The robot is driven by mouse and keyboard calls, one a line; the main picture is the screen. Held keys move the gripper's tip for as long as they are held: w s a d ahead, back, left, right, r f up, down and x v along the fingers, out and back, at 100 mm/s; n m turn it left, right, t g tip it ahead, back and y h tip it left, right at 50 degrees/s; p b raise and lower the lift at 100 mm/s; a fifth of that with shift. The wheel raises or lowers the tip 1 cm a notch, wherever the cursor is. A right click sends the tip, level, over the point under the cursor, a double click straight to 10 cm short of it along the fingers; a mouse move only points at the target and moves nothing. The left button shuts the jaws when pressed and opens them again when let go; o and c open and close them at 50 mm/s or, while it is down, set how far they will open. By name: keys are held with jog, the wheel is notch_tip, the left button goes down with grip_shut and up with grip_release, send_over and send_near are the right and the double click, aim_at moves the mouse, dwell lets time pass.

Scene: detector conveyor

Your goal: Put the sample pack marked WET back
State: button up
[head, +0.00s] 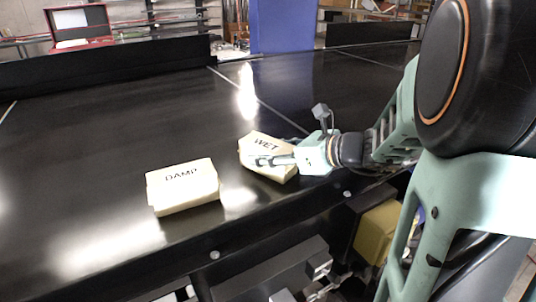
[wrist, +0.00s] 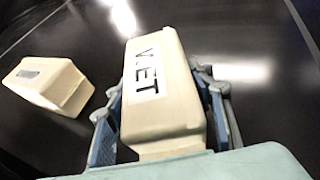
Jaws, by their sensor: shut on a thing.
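The cream sample pack marked WET (head: 265,143) is at the black conveyor's near side in the head view, turned at an angle. My gripper (head: 262,160) reaches it from the right and is shut on it. In the wrist view the WET pack (wrist: 160,85) sits between the two blue-padded fingers (wrist: 163,125), its label facing up. I cannot tell whether the pack touches the belt or is slightly raised. A second cream pack, marked DAMP (head: 183,186), lies to the left on the belt. It also shows at the left of the wrist view (wrist: 48,85).
The black conveyor (head: 100,120) is broad and clear behind and left of the packs. A low black wall (head: 110,60) runs along its far side. A yellow block (head: 378,230) sits below the near edge. An open red case (head: 80,25) stands beyond the far wall.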

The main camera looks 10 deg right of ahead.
aim_at(290, 152)
jog(key=shift+f, duration=0.15)
jog(key=o, duration=1.6)
jog(key=shift+r, duration=0.2)
jog(key=shift+s+d+r, duration=0.15)
jog(key=shift+s+d, duration=0.1)
jog(key=v, duration=1.1)
jog(key=shift+s+d+b, duration=0.1)
jog(key=shift+s+b, duration=0.1)
jog(key=shift+b, duration=0.15)
